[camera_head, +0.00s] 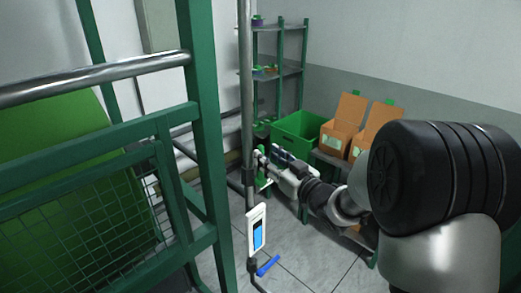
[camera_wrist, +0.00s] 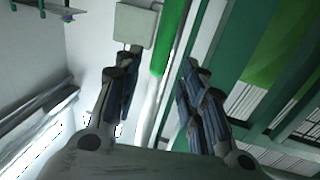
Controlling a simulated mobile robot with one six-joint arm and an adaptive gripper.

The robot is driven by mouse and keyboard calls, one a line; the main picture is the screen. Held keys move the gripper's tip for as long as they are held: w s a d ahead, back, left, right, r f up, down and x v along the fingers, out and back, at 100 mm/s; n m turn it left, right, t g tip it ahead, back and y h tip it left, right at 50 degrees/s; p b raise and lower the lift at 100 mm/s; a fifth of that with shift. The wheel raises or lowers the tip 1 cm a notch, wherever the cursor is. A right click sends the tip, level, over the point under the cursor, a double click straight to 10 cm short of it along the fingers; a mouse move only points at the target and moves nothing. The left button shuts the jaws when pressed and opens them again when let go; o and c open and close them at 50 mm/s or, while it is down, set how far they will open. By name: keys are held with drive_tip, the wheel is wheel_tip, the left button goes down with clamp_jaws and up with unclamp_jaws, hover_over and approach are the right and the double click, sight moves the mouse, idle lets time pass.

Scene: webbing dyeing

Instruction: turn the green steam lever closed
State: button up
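My gripper (camera_head: 268,163) reaches in from the right in the head view, with its fingertips beside a vertical grey pipe (camera_head: 246,100). In the wrist view my gripper (camera_wrist: 160,64) is open, with a clear gap between its two dark fingers. A green bar (camera_wrist: 170,40) with a rounded lower end shows between the fingertips, above a pale pipe. It may be the green steam lever; I cannot tell whether the fingers touch it. In the head view a small green part (camera_head: 261,181) shows just below the fingertips, too small to identify.
A white panel with a blue screen (camera_head: 257,230) and a blue lever (camera_head: 268,265) are low on the pipe. A green mesh frame (camera_head: 205,120) stands at left. A green crate (camera_head: 300,131), orange boxes (camera_head: 343,127) and a shelf rack (camera_head: 279,72) are behind my arm.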

sight(263, 152)
drive_tip(key=x, duration=0.5)
drive_tip(key=shift+d, duration=0.1)
clamp_jaws()
idle(0.3)
idle(0.4)
